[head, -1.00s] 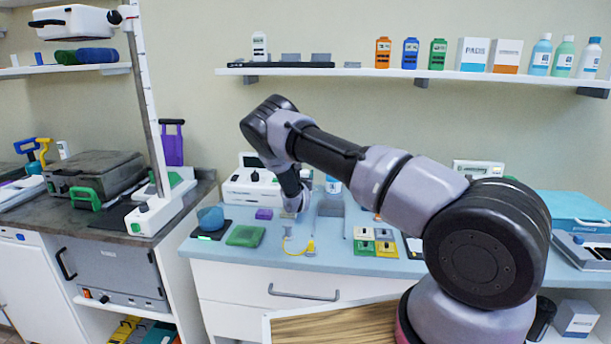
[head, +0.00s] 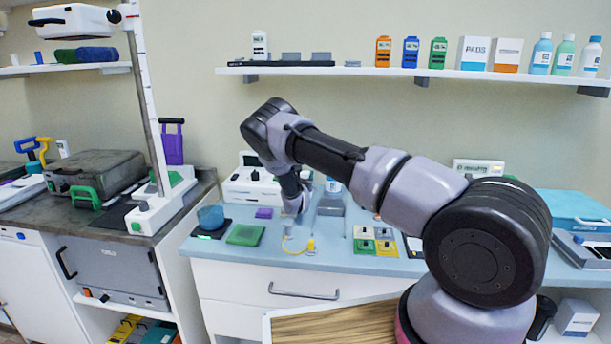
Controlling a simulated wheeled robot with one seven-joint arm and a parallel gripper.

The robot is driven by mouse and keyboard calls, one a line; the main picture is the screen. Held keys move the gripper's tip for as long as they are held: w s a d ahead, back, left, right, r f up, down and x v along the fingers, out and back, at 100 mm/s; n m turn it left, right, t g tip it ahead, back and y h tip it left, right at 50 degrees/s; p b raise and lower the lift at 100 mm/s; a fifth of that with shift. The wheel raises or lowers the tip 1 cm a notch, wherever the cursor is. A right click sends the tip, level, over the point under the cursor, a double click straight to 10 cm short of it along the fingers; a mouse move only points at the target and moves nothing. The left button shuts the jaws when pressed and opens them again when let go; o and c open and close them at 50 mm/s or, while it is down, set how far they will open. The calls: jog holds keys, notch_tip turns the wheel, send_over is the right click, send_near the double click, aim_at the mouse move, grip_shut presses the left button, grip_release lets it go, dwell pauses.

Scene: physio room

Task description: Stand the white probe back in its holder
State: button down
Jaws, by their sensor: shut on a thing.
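My gripper (head: 293,212) is low over the blue-topped counter (head: 215,252), in front of the white machine, pointing down. It is small and partly hidden by its own wrist. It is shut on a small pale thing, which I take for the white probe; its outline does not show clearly. A pale grey piece (head: 287,229) stands just below the gripper, with a yellow cable (head: 290,247) beside it; I cannot tell whether they touch. A grey block (head: 330,207) stands just right of the gripper. I cannot make out which piece is the probe's holder.
The white machine (head: 245,190) stands behind the gripper. A purple block (head: 264,213), a green pad (head: 246,235) and a blue bowl (head: 210,217) lie to the left. Yellow, green and white blocks (head: 375,241) lie to the right. A shelf (head: 350,72) runs above.

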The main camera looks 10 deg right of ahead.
jog(key=shift+c, duration=1.4)
grip_release()
jog(key=shift+r, duration=0.1)
notch_tip(320, 180, up, 10)
